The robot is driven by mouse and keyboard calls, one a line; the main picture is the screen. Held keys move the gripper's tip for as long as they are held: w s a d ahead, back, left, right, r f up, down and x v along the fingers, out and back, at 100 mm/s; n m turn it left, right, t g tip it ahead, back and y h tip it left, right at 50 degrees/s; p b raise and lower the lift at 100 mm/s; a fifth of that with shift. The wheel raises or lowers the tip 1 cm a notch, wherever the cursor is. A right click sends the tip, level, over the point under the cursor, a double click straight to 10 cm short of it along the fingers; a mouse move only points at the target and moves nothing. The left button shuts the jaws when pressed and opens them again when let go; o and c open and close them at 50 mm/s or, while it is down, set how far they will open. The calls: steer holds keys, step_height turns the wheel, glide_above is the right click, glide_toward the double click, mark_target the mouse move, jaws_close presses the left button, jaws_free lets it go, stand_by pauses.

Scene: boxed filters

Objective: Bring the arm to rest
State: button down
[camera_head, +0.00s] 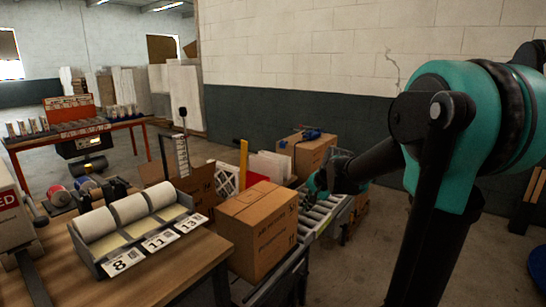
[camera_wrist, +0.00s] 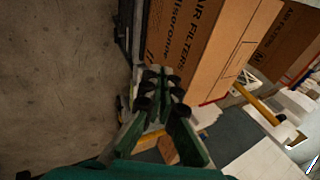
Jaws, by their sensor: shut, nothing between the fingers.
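My gripper (camera_wrist: 160,88) is shut and empty in the wrist view, with its dark green fingers together. In the head view my arm reaches from the right, and my gripper (camera_head: 318,186) hangs over the roller conveyor (camera_head: 330,205), right of a closed cardboard box. That box (camera_head: 258,228) stands on the conveyor. In the wrist view a cardboard box printed "AIR FILTERS" (camera_wrist: 200,45) fills the upper middle, beyond the fingertips. I cannot tell whether the fingers touch it.
A wooden table (camera_head: 185,268) at the lower left bears a tray of white rolls (camera_head: 130,208) with number cards 8, 11 and 13. Another box (camera_head: 305,150) stands behind the conveyor. A yellow post (camera_head: 243,163) rises behind the near box. An orange table (camera_head: 75,135) stands far left.

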steer(key=s+d+f+n+h, duration=0.1)
steer(key=s+f, duration=0.3)
steer(key=s, duration=0.4)
steer(key=s+d+f+n+h, duration=0.1)
steer(key=s+d+f+n, duration=0.3)
steer(key=s, duration=0.4)
steer(key=s+d+f+n+h, duration=0.1)
steer(key=s+d+f+n, duration=0.1)
steer(key=s+f, duration=0.3)
steer(key=s+n, duration=0.1)
steer(key=s, duration=0.2)
steer(key=shift+s+d+g, duration=0.15)
steer(key=shift+s+g, duration=0.1)
steer(key=shift+g, duration=0.15)
